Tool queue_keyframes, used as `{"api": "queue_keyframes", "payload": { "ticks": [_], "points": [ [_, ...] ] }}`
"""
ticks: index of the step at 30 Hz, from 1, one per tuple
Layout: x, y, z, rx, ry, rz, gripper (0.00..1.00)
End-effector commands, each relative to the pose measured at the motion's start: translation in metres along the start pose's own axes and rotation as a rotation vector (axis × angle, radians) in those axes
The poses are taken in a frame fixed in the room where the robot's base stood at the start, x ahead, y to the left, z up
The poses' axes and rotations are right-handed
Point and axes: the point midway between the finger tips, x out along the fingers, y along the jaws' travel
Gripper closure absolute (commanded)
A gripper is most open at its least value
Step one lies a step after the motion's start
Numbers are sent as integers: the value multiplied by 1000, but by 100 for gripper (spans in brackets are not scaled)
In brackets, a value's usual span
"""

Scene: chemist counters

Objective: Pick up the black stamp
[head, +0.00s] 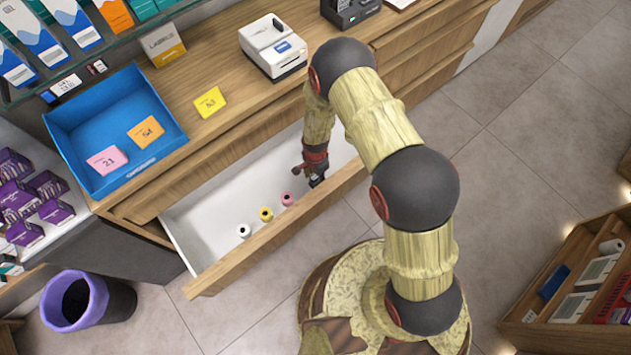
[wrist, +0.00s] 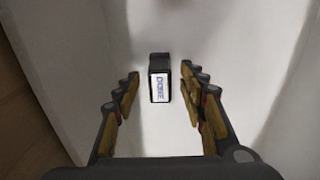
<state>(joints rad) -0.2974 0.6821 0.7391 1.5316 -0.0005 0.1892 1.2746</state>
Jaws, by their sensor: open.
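The black stamp (wrist: 159,79) shows in the wrist view as a small black block with a white label with dark letters. It stands on the white floor of the open drawer (head: 200,222). My gripper (wrist: 162,108) is open, with one finger to the left and one to the right of the stamp, both apart from it. The stamp lies a little beyond the fingertips in the wrist view. In the head view my gripper (head: 313,178) reaches down into the drawer, and the stamp cannot be clearly told from the dark gripper there.
White, yellow and pink rolls (head: 265,214) lie in the drawer left of my gripper. The drawer's wooden front (head: 235,262) rises close by. On the counter are a blue tray (head: 85,122), a yellow card (head: 210,102) and a white label printer (head: 272,48). A purple-rimmed bin (head: 120,302) stands on the floor.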

Motion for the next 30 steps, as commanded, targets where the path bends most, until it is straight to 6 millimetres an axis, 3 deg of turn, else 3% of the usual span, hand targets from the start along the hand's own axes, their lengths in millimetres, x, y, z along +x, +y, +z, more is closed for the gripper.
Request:
{"api": "queue_keyframes", "payload": {
  "ticks": [4,25,30],
  "points": [
    [-2,0,0,0,0,-1,59],
    [-2,0,0,0,0,0,99],
    [-2,0,0,0,0,-1,100]
  ]
}}
